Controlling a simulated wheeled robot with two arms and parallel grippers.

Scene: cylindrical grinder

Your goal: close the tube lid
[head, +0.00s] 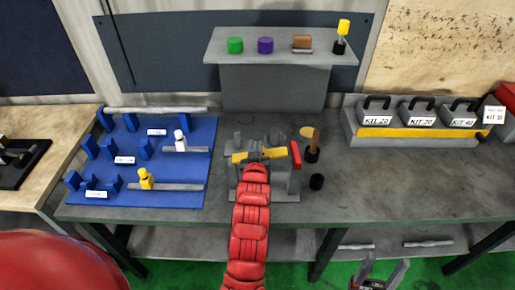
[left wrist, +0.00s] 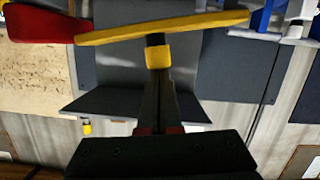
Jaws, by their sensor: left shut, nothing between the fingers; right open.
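A grey grinder fixture (head: 292,185) stands at the middle of the workbench. It has a yellow bar (head: 239,157) and a red end piece (head: 296,155); which part is the tube lid is unclear. My left gripper (head: 254,160) is shut and empty at the fixture, largely hidden behind its own red arm. In the left wrist view its fingers (left wrist: 157,82) point at a small yellow block (left wrist: 157,57) below the long yellow bar (left wrist: 200,22); whether they touch is unclear. The red piece (left wrist: 40,22) is at the left. My right gripper (head: 382,268) is open and empty, low in front of the bench.
A blue board (head: 122,178) with holders and rods lies left of the fixture. A raised shelf (head: 272,58) with coloured cylinders is behind. Kit boxes (head: 376,113) stand at back right. The bench's right front is clear.

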